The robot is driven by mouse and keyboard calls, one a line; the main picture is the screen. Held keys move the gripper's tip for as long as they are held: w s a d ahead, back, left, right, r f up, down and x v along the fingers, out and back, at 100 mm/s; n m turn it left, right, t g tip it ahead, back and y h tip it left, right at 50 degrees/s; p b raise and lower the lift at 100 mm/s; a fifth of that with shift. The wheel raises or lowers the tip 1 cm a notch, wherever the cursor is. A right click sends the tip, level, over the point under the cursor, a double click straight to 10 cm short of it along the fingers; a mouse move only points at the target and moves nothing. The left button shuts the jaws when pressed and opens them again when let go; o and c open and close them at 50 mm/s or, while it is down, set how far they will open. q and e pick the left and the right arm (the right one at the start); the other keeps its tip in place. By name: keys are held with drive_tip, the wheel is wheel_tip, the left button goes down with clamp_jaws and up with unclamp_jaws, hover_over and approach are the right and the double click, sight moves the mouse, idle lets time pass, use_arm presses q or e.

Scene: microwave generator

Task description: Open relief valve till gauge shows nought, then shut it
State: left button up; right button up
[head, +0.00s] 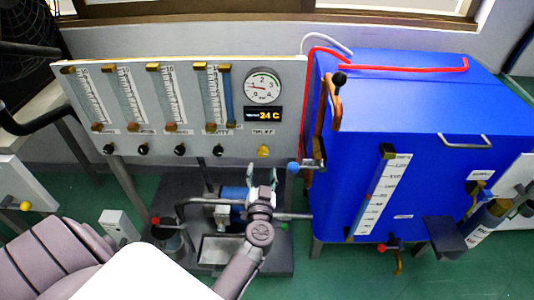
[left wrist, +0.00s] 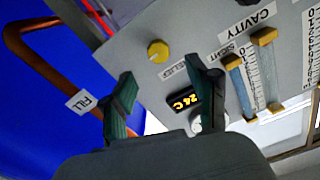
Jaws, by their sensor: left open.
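The yellow relief knob (head: 263,151) is on the lower right of the grey panel. In the left wrist view the knob (left wrist: 158,51) lies just beyond the fingertips, beside its RELIEF label. My left gripper (head: 263,174) is open and empty, in front of and below the knob. Its two fingers (left wrist: 160,72) are spread apart, with the knob between their lines and not visibly touched. The round pressure gauge (head: 262,85) is above the knob; its needle points left, near the 1 mark. In the left wrist view the gauge is mostly hidden by a finger. My right gripper is not in view.
An orange 24 C display (head: 263,115) sits between gauge and knob. Black knobs and flow tubes fill the panel's left. A blue tank (head: 350,160) with a copper pipe (head: 335,105) stands close on the right. A pump (head: 232,200) stands below the panel.

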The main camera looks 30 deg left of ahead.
sight(263, 154)
use_arm(q)
drive_tip(key=b+x, duration=0.1)
drive_tip(key=x, duration=0.7)
drive_tip(key=shift+d+f+b, duration=0.1)
drive_tip(key=shift+f+b, duration=0.05)
drive_tip(key=shift+b, duration=0.25)
drive_tip(key=shift+w+a, duration=0.35)
drive_tip(key=shift+w, duration=0.25)
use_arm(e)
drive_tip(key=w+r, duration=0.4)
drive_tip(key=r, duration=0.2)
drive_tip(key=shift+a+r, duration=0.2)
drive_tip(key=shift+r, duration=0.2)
use_arm(q)
clamp_jaws()
